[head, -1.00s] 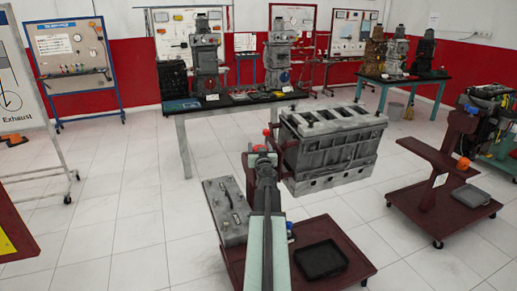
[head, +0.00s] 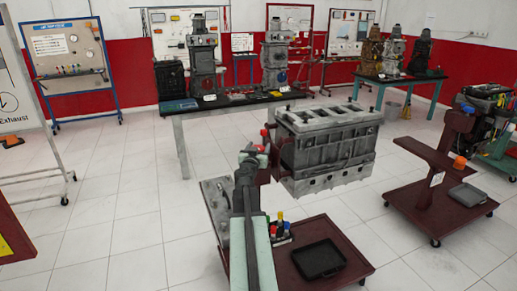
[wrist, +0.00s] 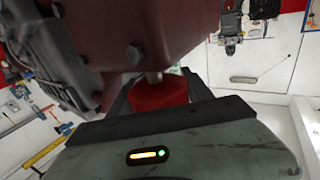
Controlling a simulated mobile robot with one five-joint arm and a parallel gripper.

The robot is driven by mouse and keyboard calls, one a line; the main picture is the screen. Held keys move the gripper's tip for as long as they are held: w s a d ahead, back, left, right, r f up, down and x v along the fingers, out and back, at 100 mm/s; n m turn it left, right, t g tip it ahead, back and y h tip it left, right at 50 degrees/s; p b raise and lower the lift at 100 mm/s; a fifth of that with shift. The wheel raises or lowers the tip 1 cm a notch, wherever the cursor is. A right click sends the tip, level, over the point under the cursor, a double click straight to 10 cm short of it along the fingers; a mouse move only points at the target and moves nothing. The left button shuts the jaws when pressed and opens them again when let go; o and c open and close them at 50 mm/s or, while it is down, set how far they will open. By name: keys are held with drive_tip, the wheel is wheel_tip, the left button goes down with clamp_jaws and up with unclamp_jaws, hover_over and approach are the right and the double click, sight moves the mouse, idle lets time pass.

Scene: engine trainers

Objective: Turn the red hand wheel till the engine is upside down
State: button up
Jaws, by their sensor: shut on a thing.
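The grey engine block (head: 328,148) hangs on a dark red stand, right of my arm in the head view. A row of openings shows on its upper face, and its lower edge looks uneven. My gripper (head: 254,154) is at the left end of the engine, by the stand's red mount. In the wrist view, the red hand wheel (wrist: 158,96) lies between the two dark fingers of my gripper (wrist: 158,82), which is shut on it. The dark red mount with bolts (wrist: 150,35) is just beyond. The wheel is mostly hidden by my gripper in the head view.
A black tray (head: 319,259) and several small coloured items (head: 279,227) sit on the stand's red base. A grey case (head: 214,205) is partly behind my arm. Another red stand (head: 430,185) is at right.

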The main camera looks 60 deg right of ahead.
drive_tip(key=shift+w, duration=0.15)
drive_tip(key=o, duration=1.4)
drive_tip(key=shift+a, duration=0.1)
drive_tip(key=v, duration=0.8)
